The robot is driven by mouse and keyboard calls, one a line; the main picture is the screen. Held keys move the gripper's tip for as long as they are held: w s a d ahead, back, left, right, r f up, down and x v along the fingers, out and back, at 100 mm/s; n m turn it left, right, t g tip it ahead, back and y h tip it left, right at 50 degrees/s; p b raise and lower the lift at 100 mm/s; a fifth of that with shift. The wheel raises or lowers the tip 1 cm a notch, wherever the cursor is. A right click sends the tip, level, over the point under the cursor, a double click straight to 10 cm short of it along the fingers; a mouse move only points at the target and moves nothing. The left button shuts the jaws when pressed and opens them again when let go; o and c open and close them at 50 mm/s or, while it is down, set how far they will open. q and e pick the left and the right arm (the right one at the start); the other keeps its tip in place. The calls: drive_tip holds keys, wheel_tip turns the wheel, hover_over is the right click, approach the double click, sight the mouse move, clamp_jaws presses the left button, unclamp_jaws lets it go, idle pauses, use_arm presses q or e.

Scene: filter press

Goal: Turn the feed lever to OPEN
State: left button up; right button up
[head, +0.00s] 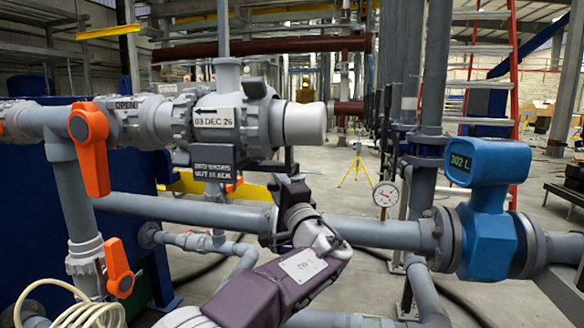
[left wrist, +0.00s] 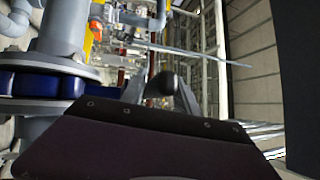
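A large orange lever (head: 92,150) sits on the grey pipework at the left in the head view. Its handle hangs down from a round hub. My right gripper is not in view.
A second orange lever (head: 118,268) is lower left. A grey valve body (head: 255,120) with a date tag stands above my gripper. A blue meter (head: 487,205) and a round gauge (head: 386,194) are to the right. A coiled cream hose (head: 85,314) lies bottom left.

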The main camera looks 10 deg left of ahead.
use_arm(q)
drive_tip(key=shift+d, duration=0.5)
drive_tip(key=shift+w+d+p, duration=0.15)
drive_tip(key=shift+d, duration=0.6)
drive_tip(key=shift+w+d+p, duration=0.1)
drive_tip(key=shift+d+p, duration=0.05)
drive_tip(key=shift+d, duration=0.55)
drive_tip(key=shift+c, duration=0.3)
drive_tip(key=shift+w+d+r+p, duration=0.2)
drive_tip(key=shift+d+p, duration=0.25)
drive_tip(key=shift+d, duration=0.15)
drive_tip(key=shift+c, duration=0.3)
drive_tip(key=shift+w+d+p, duration=0.25)
drive_tip(key=shift+d+p, duration=0.05)
drive_tip(key=shift+d, duration=0.3)
drive_tip(key=shift+w+d+p, duration=0.25)
drive_tip(key=shift+d, duration=0.35)
clamp_jaws()
drive_tip(key=w+d+p, duration=0.5)
drive_tip(key=d+p, duration=0.1)
drive_tip(key=p, duration=0.3)
drive_tip(key=shift+f, duration=0.2)
